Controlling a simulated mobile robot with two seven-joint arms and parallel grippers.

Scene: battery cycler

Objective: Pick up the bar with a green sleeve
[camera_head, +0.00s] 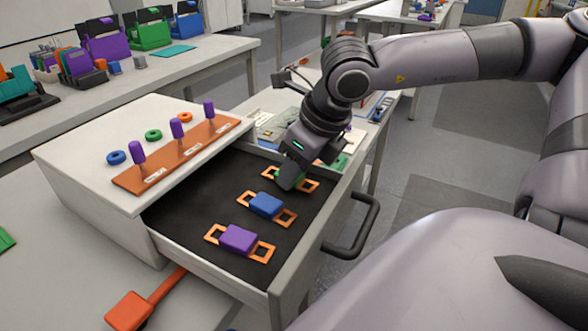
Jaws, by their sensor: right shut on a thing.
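The bar with a green sleeve (299,179) lies at the far end of the open drawer, its orange end frames showing on both sides of the sleeve. My right gripper (289,183) points down over it and is shut on it, hiding most of the green sleeve. I cannot tell whether the bar is lifted off the drawer floor. A bar with a blue sleeve (266,205) and a bar with a purple sleeve (239,239) lie nearer in the same drawer. My left gripper is not in view.
The drawer (185,217) has a dark floor, raised walls and a black handle (357,226). On the cabinet top stand an orange board (150,178) with purple pegs and blue, green and orange rings. An orange paddle-shaped thing (130,309) lies at the lower left.

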